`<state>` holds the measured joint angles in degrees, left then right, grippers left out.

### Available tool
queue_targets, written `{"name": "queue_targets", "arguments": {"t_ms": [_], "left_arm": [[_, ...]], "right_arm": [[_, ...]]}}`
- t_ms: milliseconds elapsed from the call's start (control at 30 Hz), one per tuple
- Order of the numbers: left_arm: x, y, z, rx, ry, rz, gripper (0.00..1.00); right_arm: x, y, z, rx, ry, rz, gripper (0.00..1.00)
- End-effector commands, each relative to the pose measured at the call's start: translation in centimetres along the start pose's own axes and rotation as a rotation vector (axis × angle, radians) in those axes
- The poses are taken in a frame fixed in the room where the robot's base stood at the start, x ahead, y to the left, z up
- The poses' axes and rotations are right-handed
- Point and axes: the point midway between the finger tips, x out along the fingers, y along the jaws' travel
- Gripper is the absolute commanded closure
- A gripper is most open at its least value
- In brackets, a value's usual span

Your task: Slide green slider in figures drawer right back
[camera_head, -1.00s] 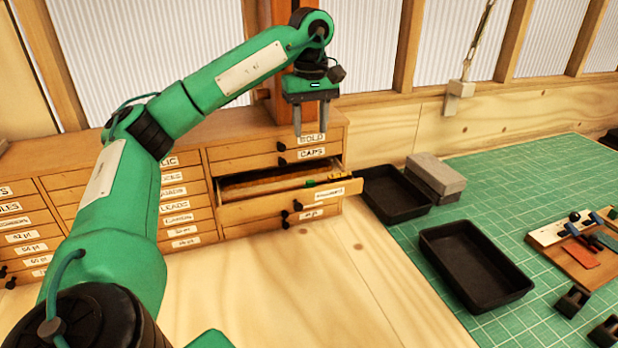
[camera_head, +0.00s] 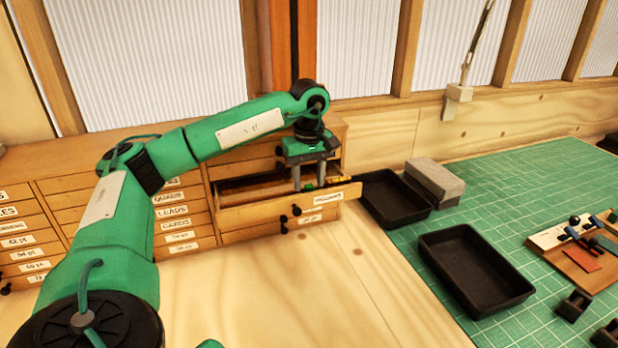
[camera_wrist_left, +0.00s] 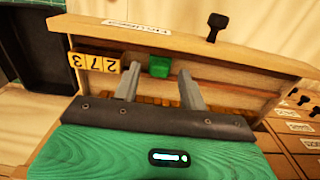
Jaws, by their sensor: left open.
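The figures drawer (camera_head: 262,212) is pulled out of the wooden cabinet, and its front also shows in the left wrist view (camera_wrist_left: 215,52). A green slider (camera_wrist_left: 159,66) sits inside against the drawer front, beside yellow tiles (camera_wrist_left: 93,66) marked 2, 7 and 3. In the head view the slider (camera_head: 309,186) shows as a small green spot near the fingers. My left gripper (camera_head: 308,185) is open, fingers pointing down into the drawer. In the left wrist view the slider lies between the line of the two fingertips (camera_wrist_left: 158,72); I cannot tell whether they touch it. My right gripper is not in view.
Two black trays (camera_head: 478,268) (camera_head: 393,197) and a grey block (camera_head: 434,182) stand right of the drawer on the green cutting mat (camera_head: 520,185). Other cabinet drawers (camera_head: 180,222) are shut.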

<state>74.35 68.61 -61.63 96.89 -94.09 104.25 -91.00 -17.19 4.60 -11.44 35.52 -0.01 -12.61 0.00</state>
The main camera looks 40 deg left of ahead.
Motion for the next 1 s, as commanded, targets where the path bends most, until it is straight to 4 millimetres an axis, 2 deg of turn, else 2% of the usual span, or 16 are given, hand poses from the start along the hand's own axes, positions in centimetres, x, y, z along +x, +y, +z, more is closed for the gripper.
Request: {"name": "queue_targets", "arguments": {"t_ms": [133, 367, 467, 600, 833, 1000], "left_arm": [[0.7, 0.0, 0.0, 0.000, 0.000, -0.002, 0.57], [0.8, 0.0, 0.0, 0.000, 0.000, -0.001, 0.57], [0.8, 0.0, 0.0, 0.000, 0.000, -0.001, 0.73], [0.8, 0.0, 0.0, 0.000, 0.000, 0.000, 1.00], [0.9, -0.3, 0.0, 0.000, 0.000, 0.000, 1.00], [1.1, -2.1, -0.1, -0.002, 0.000, 0.000, 1.00]], "right_arm": [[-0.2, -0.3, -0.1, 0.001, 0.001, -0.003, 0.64], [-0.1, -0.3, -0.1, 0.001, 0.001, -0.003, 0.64], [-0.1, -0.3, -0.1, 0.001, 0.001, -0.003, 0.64], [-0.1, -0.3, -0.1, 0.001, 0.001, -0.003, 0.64], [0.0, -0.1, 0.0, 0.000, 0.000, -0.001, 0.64], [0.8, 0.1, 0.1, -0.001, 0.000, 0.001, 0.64]]}}
